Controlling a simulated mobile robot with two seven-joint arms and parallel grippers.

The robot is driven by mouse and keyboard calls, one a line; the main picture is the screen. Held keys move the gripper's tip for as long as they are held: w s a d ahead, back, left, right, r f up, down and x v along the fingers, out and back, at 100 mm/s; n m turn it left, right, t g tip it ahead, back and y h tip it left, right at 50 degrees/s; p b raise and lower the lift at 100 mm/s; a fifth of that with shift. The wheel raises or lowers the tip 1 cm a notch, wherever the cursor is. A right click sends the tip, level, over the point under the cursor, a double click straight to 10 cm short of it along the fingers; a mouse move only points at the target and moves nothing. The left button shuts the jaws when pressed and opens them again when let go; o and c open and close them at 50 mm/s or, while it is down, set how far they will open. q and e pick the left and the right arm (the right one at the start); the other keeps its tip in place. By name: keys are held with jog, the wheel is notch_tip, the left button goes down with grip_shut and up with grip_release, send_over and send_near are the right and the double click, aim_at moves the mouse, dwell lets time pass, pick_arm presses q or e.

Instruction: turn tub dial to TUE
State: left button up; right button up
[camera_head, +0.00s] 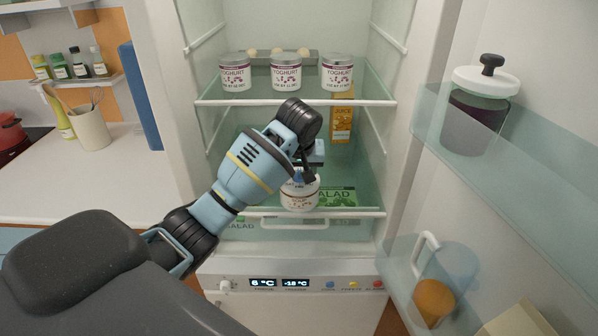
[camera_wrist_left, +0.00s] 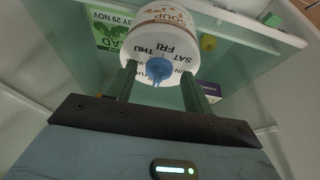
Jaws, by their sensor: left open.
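The white soup tub (camera_head: 300,196) stands on the lower glass shelf of the open fridge. In the left wrist view the tub (camera_wrist_left: 165,25) shows its side label and its white lid, printed with day names; FRI, SAT and THU are readable. A blue dial (camera_wrist_left: 158,70) sits at the middle of the lid. TUE cannot be read, and which day the dial marks cannot be told. My left gripper (camera_head: 310,168) is over the tub. In the wrist view its open fingers (camera_wrist_left: 160,84) are on either side of the dial; contact cannot be told. My right gripper is out of view.
Yoghurt tubs (camera_head: 286,72) stand on the upper shelf (camera_head: 300,102), above my left wrist. A juice carton (camera_head: 341,118) is behind the gripper. A green salad pack (camera_head: 336,197) lies right of the tub. The open door holds a lidded jar (camera_head: 478,110).

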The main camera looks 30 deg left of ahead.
pick_arm(q)
jog(key=shift+f, duration=0.2)
jog(key=c, duration=1)
jog(key=shift+m, duration=0.3)
jog(key=m+h, duration=0.1)
jog(key=m, duration=0.1)
jog(key=a+m, duration=0.1)
jog(key=m, duration=0.2)
jog(key=shift+s+t+h, duration=0.15)
jog(key=shift+t+h, duration=0.15)
jog(key=shift+h, duration=0.1)
jog(key=shift+a+f+m+h, duration=0.15)
jog(key=shift+m+h, duration=0.55)
jog(key=shift+m, duration=0.9)
